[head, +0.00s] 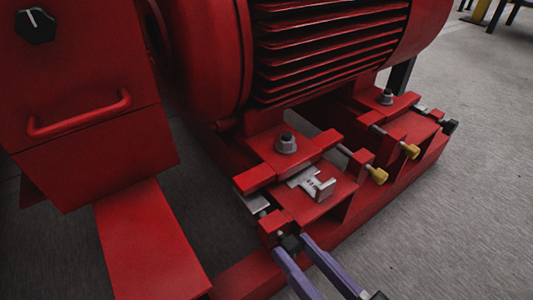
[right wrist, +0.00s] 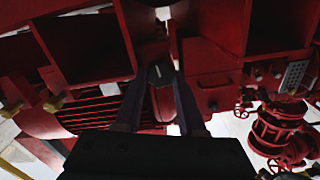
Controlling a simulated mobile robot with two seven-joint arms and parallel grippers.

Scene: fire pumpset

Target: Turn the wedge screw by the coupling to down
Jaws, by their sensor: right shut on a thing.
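The wedge screw's dark knob (head: 291,243) sits at the near end of the red motor base, by the red block below the front motor foot. My right gripper (head: 289,245), with two purple fingers, comes from the lower right and is shut on this knob. In the right wrist view the dark knob (right wrist: 160,74) sits between the fingertips, with a small pale mark on its face. The fingers hide its sides. The coupling cannot be made out. My left gripper is not in view.
A second dark-headed screw (head: 450,126) is at the far end of the base. Two yellow-headed screws (head: 378,175) (head: 411,151) stick out of the base's side. A grey slotted shim (head: 313,183) lies by the front foot bolt (head: 286,143).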

